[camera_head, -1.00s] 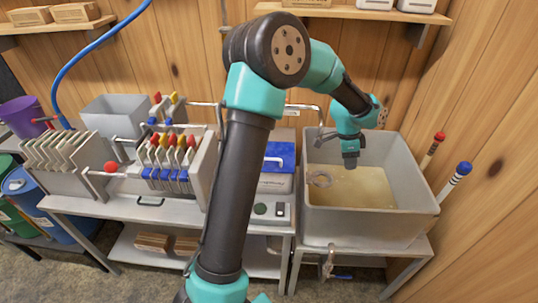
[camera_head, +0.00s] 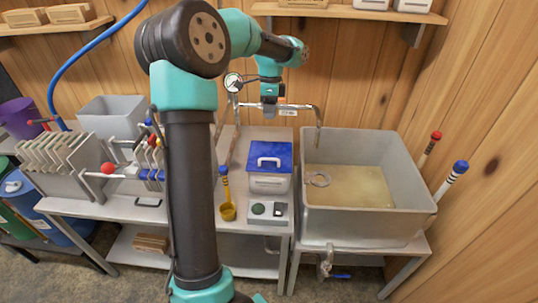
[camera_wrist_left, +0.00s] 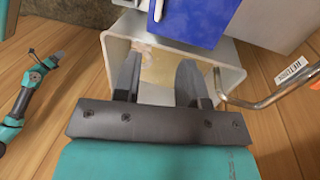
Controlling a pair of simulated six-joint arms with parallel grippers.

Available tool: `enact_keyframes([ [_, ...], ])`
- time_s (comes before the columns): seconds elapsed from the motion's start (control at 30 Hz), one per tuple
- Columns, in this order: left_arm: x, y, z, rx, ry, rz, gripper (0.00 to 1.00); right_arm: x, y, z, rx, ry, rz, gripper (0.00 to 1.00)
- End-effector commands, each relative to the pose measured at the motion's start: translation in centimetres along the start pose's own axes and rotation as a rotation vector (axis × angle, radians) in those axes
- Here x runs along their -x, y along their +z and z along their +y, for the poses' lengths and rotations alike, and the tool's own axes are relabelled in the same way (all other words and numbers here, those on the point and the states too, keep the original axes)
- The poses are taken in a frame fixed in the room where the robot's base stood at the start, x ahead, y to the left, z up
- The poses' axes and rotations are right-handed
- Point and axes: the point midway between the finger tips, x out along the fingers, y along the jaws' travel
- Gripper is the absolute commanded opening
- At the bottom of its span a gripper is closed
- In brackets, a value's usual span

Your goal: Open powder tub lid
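The powder tub (camera_head: 269,183) is a whitish box with a blue lid (camera_head: 284,153) and a white handle on top. It stands on the metal bench, and its lid is down. My left gripper (camera_head: 270,108) hangs above and behind the tub, apart from the lid. In the left wrist view its two dark fingers (camera_wrist_left: 159,66) are spread with nothing between them. The blue lid (camera_wrist_left: 198,22) shows beyond them at the top edge. A teal and dark arm, apparently my right one, shows at the left of the wrist view; its gripper (camera_wrist_left: 42,62) is too small to read.
A metal basin (camera_head: 405,222) with yellowish liquid stands right of the tub. A pipe with a gauge (camera_head: 233,82) runs behind the tub, close to my left gripper. A yellow ladle (camera_head: 227,209) and a small scale (camera_head: 268,214) are near the tub. A plate filter press (camera_head: 65,165) stands left.

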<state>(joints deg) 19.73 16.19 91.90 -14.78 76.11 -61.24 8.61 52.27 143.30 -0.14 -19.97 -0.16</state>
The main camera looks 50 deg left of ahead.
Motion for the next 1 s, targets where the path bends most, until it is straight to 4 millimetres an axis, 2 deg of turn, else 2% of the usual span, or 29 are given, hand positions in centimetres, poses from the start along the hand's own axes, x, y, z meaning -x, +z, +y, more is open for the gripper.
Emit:
enact_keyframes([
  [0.17, -2.0, 0.0, 0.0, 0.001, 0.002, -0.001, 0.38, 0.0, 0.0, 0.0, 0.000, 0.000, 0.000, 1.00],
  [0.8, -12.9, 0.0, 0.1, 0.000, 0.003, -0.001, 0.38, 0.0, 0.0, 0.0, 0.000, 0.000, 0.000, 1.00],
  [1.0, -15.7, 0.0, 0.0, 0.000, 0.001, 0.000, 0.38, 0.0, 0.0, 0.0, 0.000, 0.000, 0.000, 1.00],
])
